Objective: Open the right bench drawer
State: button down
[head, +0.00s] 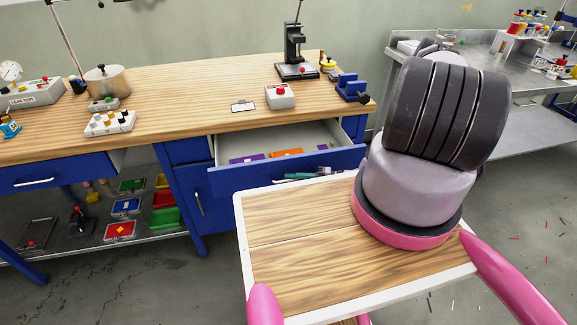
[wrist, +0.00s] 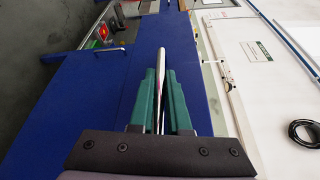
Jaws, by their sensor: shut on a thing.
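The right bench drawer (head: 230,181) stands pulled out from under the wooden benchtop, with its blue front forward and its pale inside showing. Purple and orange items lie in it. In the wrist view its blue front (wrist: 105,100) runs across the picture. In the wrist view my gripper's green fingers (wrist: 161,100) are shut on the silver drawer handle (wrist: 161,58), one finger on each side.
The left bench drawer (head: 60,175) has a silver handle. On the benchtop (head: 190,95) stand a red-button box (head: 280,97), a blue vise (head: 351,88) and a press (head: 295,55). A metal table (head: 525,115) stands right.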

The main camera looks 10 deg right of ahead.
jog(key=shift+s, duration=2.9)
jog(key=c, duration=0.9)
grip_release()
jog(key=shift+d, duration=0.15)
